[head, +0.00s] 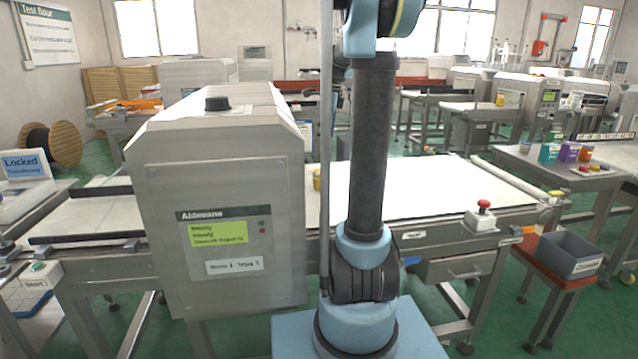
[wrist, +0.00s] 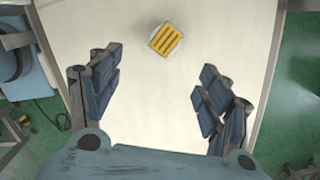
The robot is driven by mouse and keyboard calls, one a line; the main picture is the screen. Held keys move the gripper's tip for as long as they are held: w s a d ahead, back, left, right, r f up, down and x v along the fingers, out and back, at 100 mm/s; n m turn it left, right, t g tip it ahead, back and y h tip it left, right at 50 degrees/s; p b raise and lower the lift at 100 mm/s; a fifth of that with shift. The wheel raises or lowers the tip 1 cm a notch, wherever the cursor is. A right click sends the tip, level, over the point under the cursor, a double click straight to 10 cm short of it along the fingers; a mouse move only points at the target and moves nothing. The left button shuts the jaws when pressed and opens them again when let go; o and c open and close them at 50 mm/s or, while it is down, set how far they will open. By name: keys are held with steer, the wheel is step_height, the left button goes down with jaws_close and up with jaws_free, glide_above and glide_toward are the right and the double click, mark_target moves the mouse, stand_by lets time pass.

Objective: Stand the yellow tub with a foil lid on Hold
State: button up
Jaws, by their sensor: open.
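In the wrist view a small yellow object (wrist: 165,39) with dark stripes and a pale rim sits on the white belt (wrist: 180,120). I cannot tell whether its top is foil. In the head view a yellow object (head: 317,180) stands on the belt beside the detector housing, partly hidden by my arm. It may be the same one. My gripper (wrist: 160,70) is open and empty above the belt, with the yellow object ahead of its fingertips and untouched. The gripper does not show clearly in the head view. No label reading Hold is legible.
The grey metal detector (head: 225,220) stands left of my arm. A red stop button (head: 484,206) sits on the conveyor's near edge. A grey bin (head: 555,256) rests on a red stand at right. A side table (head: 540,165) holds several small coloured containers. The belt right of my arm is clear.

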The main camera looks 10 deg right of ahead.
mark_target(320, 172)
steer(key=shift+m, duration=0.3)
steer(key=f, duration=0.5)
steer(key=w+a+f, duration=0.1)
steer(key=f, duration=0.5)
steer(key=w+f, duration=0.1)
steer(key=f, duration=0.5)
steer(key=shift+a+f, duration=0.1)
steer(key=shift+a, duration=0.25)
steer(key=c, duration=1.3)
steer(key=shift+c, duration=0.3)
